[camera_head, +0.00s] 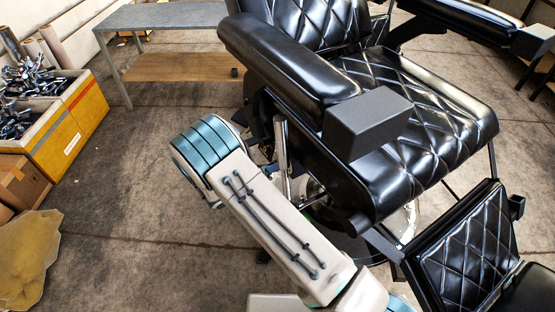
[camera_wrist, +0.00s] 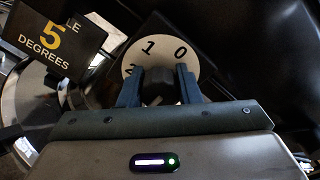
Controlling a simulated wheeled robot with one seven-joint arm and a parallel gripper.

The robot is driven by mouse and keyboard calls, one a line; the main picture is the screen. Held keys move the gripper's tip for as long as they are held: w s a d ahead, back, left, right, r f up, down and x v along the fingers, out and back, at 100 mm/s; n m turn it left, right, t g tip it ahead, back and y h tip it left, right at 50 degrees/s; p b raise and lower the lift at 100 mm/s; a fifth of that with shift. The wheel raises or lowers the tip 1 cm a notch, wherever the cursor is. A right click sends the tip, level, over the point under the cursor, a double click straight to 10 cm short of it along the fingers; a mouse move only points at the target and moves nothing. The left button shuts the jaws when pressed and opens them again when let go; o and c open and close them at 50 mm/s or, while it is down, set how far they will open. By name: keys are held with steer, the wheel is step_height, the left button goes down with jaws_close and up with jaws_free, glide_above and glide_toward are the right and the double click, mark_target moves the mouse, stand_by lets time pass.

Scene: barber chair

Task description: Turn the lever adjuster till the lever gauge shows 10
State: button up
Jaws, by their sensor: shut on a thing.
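In the wrist view a round pale dial (camera_wrist: 196,60) carries dark figures; 1 and 0 are clear and a 2 shows partly at the left. A dark knob, the lever adjuster (camera_wrist: 157,90), stands in front of the dial's middle. My gripper (camera_wrist: 158,82) is shut on it, one blue-grey finger on each side. The fingers cover the dial's lower part. A black plate, the lever gauge (camera_wrist: 49,42), is at the upper left and shows a yellow 5 above "DEGREES"; its top word is partly cut off. In the head view my gripper, the adjuster and the gauge are hidden.
The black barber chair (camera_head: 425,115) fills the right of the head view, close to my arm. Its footrest (camera_head: 468,255) is at the lower right. A metal-topped table (camera_head: 165,17) stands at the back left. Yellow boxes (camera_head: 70,130) are at the left. Floor between is clear.

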steer(key=shift+a+n, duration=0.1)
steer(key=shift+n, duration=0.2)
stand_by(0.4)
steer(key=o, duration=1)
steer(key=shift+c, duration=0.2)
steer(key=b+v, duration=0.1)
steer(key=v, duration=1.2)
steer(key=shift+s+a, duration=0.2)
steer(key=shift+a, duration=0.15)
